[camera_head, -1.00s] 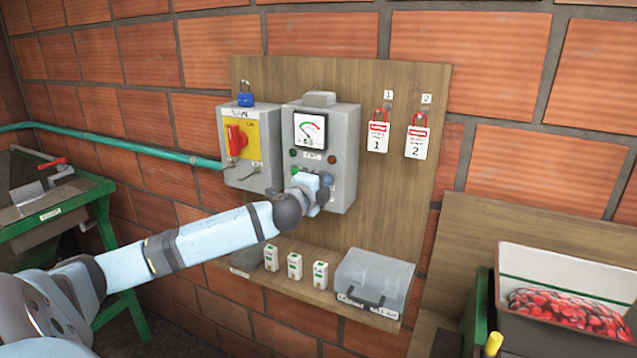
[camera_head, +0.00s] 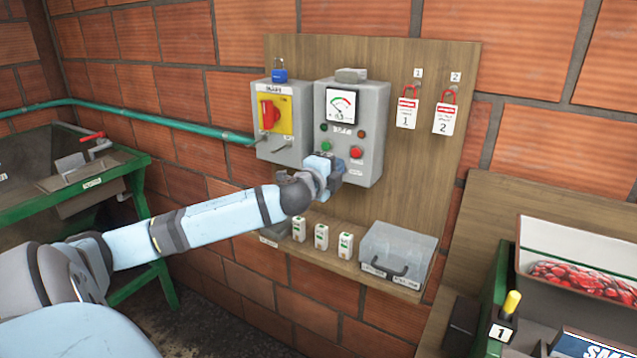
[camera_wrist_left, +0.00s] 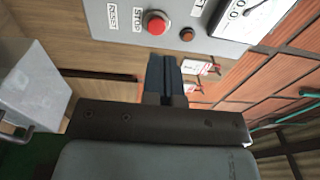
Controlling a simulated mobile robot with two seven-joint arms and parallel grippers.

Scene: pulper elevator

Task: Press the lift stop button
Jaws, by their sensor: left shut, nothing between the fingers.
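The grey lift control box (camera_head: 372,110) hangs on the wooden board, with a dial gauge (camera_head: 340,106) at its top. Its red stop button (camera_head: 356,152) is at the lower right, and a green button (camera_head: 326,144) is at the lower left. In the left wrist view the red button (camera_wrist_left: 155,24) sits beside a STOP label, above the fingertips. My left gripper (camera_head: 340,172) is shut and empty, near the box's lower edge and below the red button. Its closed fingers also show in the left wrist view (camera_wrist_left: 165,75), apart from the button in the picture. My right gripper is out of view.
A box with a red rotary switch (camera_head: 269,114) and blue padlock stands left of the control box. Two red lockout tags (camera_head: 407,113) hang to the right. A green pipe (camera_head: 170,122) runs left.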

